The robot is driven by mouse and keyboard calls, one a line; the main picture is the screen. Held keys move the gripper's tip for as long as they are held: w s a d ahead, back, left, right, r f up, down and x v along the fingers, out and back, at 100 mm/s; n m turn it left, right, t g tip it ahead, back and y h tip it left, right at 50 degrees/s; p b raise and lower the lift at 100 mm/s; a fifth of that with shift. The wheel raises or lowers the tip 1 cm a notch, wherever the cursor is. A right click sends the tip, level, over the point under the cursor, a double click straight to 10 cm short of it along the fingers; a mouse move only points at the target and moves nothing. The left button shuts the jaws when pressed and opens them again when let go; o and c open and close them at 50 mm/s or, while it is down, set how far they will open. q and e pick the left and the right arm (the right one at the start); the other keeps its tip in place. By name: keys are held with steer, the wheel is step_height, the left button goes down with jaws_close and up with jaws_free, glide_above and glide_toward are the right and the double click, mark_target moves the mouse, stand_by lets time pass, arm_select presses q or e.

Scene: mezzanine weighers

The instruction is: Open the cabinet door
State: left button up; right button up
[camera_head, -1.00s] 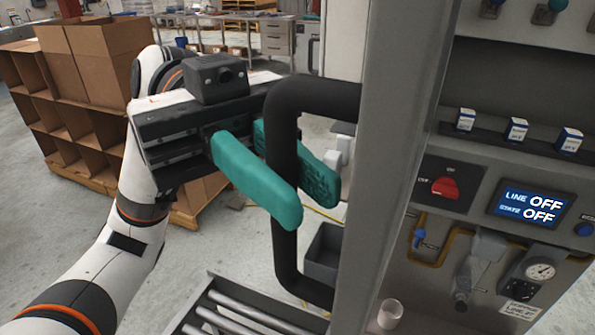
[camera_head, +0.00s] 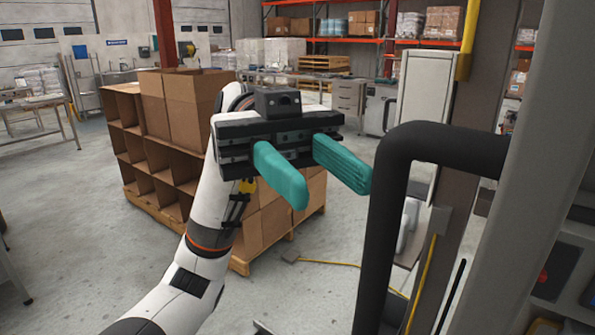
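The cabinet door shows as a grey edge panel (camera_head: 535,170) on the right, standing open toward me. Its thick black bar handle (camera_head: 385,235) is in front of the panel, near the picture's middle right. My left gripper (camera_head: 325,185) has two teal fingers spread apart with nothing between them. My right gripper is out of view. Most of the cabinet's inside is hidden behind the panel.
Stacked cardboard boxes (camera_head: 185,110) stand on a wooden pallet (camera_head: 240,262) behind my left arm. A yellow cable (camera_head: 335,264) lies on the floor. Open concrete floor (camera_head: 70,210) spreads on the left. Shelving (camera_head: 380,40) and a workbench are far back.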

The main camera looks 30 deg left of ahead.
mark_target(392, 234)
arm_select(q)
steer(key=v, duration=0.4)
steer(key=shift+w+a+b, duration=0.25)
steer(key=shift+a+b, duration=0.1)
steer(key=shift+b, duration=0.05)
steer(key=shift+d, duration=0.15)
steer(key=p+x, duration=0.4)
steer(key=x, duration=0.7)
steer(key=shift+s+d+r, duration=0.1)
steer(key=shift+s+d, duration=0.05)
steer(key=shift+s, duration=0.1)
steer(key=shift+s+d, duration=0.15)
steer(key=shift+d, duration=0.25)
